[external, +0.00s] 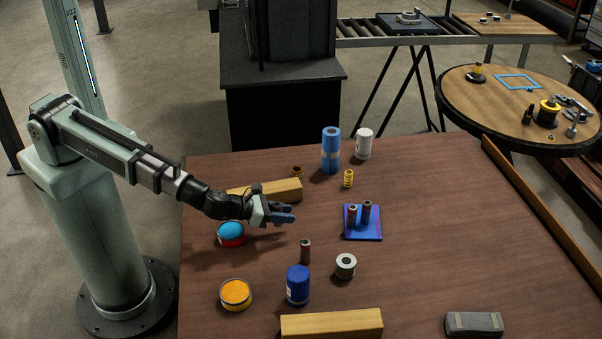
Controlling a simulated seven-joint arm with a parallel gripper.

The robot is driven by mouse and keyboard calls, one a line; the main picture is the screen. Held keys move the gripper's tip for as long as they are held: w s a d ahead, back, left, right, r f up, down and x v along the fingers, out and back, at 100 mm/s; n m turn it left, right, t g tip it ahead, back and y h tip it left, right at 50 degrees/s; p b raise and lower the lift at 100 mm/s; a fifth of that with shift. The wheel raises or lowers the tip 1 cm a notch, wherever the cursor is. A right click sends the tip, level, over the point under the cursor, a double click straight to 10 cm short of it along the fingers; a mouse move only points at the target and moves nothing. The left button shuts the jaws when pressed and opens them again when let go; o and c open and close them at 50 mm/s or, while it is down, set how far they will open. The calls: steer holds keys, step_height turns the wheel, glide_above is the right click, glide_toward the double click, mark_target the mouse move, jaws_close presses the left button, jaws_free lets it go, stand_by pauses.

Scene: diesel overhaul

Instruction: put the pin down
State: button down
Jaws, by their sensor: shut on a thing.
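My gripper (288,213) is above the left middle of the table, with its blue fingers pointing right. It is shut on the pin, which is mostly hidden by the fingers at this size. Two dark brown pins, one on the left (352,217) and one on the right (367,212), stand upright on a blue square tray (364,234) to the right of my gripper. Another dark pin (305,252) stands upright on the table, nearer the camera than my gripper and apart from it.
A red can with a blue top (231,234) stands just left of my gripper. A wooden block (281,190) lies behind it. The table's right side (450,220) is clear.

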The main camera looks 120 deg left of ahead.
step_height(320, 180, up, 5)
steer(key=w+a+r+n+g+y, duration=0.2)
steer(key=a+n+g, duration=0.1)
steer(key=a, duration=1.7)
steer(key=w+a+m+t+h, duration=0.2)
steer(key=w+m+t+h, duration=0.2)
steer(key=w, duration=0.9)
steer(key=shift+a+r+m+t, duration=0.2)
steer(key=shift+m+t, duration=0.3)
steer(key=shift+m, duration=0.2)
steer(key=shift+w+f, duration=0.1)
steer(key=shift+f, duration=4.9)
steer(key=shift+f, duration=0.1)
